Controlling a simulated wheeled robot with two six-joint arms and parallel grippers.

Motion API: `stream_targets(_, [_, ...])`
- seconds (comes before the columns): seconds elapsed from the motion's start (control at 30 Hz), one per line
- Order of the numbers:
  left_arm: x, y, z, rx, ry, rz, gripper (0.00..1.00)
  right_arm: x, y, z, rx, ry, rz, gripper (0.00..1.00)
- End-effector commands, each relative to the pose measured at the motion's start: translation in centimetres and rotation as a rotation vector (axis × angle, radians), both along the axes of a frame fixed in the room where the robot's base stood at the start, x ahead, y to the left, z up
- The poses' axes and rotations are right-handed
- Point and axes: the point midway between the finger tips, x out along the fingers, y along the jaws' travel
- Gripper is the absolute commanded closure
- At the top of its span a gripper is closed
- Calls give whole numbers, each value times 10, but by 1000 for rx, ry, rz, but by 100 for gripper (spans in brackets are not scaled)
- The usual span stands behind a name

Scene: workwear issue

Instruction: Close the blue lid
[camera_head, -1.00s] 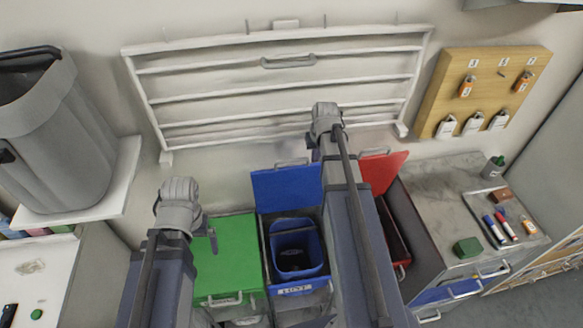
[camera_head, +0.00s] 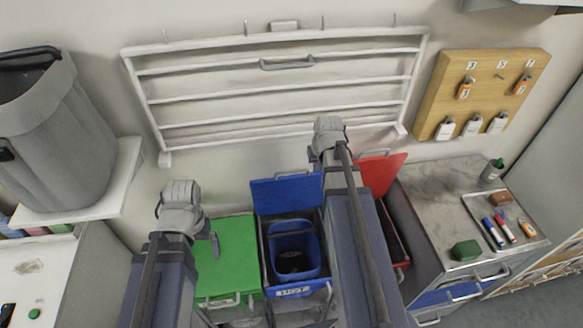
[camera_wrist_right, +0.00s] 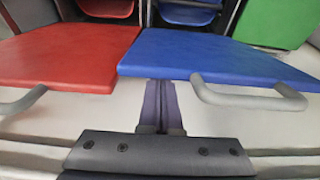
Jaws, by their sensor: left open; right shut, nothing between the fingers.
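The blue lid (camera_head: 285,192) is open, standing up at the back of the blue-lined bin (camera_head: 293,250). Its grey handle shows on its top edge in the right wrist view (camera_wrist_right: 250,97). My right gripper (camera_wrist_right: 158,105) is shut and empty, on the wall side of the blue lid at its corner beside the red lid. Its fingertips seem to meet the lid's edge; contact is hard to tell. In the head view my right arm hides part of the lid's right side. My left gripper (camera_head: 214,243) is open and empty above the closed green lid (camera_head: 232,262).
The red lid (camera_head: 379,174) stands open right beside the blue lid. A white wall rack (camera_head: 285,90) is behind the bins. A grey counter (camera_head: 430,190) with a tray and small items is at the right. A grey bin (camera_head: 60,130) stands on a shelf at the left.

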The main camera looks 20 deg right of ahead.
Motion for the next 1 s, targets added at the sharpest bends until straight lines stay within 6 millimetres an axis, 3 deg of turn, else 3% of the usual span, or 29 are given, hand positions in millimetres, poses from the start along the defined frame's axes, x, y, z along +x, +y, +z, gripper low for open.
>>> stream_targets(0.33, [0,0,-2,0,0,0,0,-22,11,-2,0,0,2,100])
stream_targets(0.47, [0,0,-1,1,-1,-6,0,-20,11,-1,0,0,2,100])
stream_targets(1.0, [0,0,56,0,0,1,0,-20,10,56,0,0,1,100])
